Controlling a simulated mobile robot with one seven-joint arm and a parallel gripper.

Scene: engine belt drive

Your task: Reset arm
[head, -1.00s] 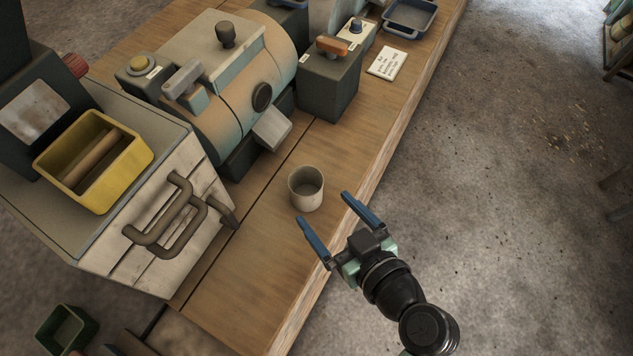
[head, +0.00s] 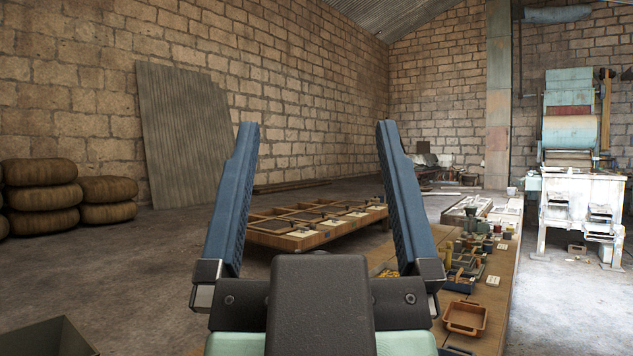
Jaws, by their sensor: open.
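My gripper (head: 318,126) is large and close in the lower middle of the head view. Its two blue ribbed fingers stand wide apart and point up and away. Nothing is between them but a view of the far room. Its dark body hides part of the floor and the near left part of the workbench.
A wooden workbench (head: 498,312) runs away at the right, with an orange-brown tray (head: 465,318) and several small items on it. A low compartmented table (head: 300,241) stands beyond the fingers. Stacked tires (head: 42,197) are at left. A white machine stand (head: 585,205) is far right. Floor at left is largely clear.

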